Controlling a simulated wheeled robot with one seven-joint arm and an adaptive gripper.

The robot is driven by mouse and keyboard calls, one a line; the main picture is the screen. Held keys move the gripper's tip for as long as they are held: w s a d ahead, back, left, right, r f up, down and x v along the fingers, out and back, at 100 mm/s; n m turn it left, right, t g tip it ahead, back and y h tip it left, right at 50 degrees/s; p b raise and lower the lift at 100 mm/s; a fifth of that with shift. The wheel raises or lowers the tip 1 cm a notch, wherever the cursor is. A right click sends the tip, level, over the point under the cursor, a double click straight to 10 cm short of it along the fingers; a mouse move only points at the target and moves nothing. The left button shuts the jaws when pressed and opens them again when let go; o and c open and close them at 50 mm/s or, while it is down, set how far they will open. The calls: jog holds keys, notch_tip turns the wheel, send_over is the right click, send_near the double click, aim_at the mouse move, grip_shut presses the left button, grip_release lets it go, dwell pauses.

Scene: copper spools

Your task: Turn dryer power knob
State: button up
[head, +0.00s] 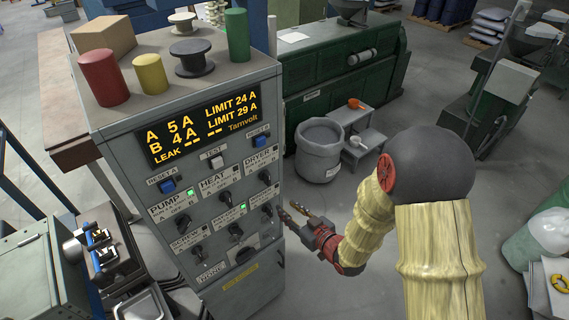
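The grey control cabinet (262,85) stands left of centre, its front panel facing me. The dryer knob (265,177) is a small black knob under the "DRYER" label (260,158), at the right end of the upper knob row. Its exact pointer setting is too small to read. The small indicator by the label looks dark. My gripper (287,210) is right of the panel, lower than the dryer knob and apart from it. Its two fingers point left toward the panel, spread with a gap, and nothing shows between them.
Other knobs sit close by: heat (224,195), pump (182,220) with a lit green lamp, and a lower row. A display (205,122) is above. Red (103,78), yellow (150,74) and green cylinders stand on top. A grey bin (319,150) stands behind my gripper.

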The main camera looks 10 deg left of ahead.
aim_at(269, 176)
notch_tip(269, 176, up, 8)
jog(key=a+r+t+y, duration=0.1)
jog(key=a+t+y, duration=0.1)
jog(key=y, duration=0.1)
jog(key=shift+w+f+p+x, duration=0.15)
jog(key=shift+p+x, duration=0.5)
jog(key=shift+x, duration=1.3)
jog(key=shift+w+f+p+x, duration=0.1)
jog(key=shift+p+x, duration=0.55)
jog(key=shift+x, duration=1.3)
jog(key=shift+d, duration=0.25)
jog(key=shift+c, duration=1)
grip_shut()
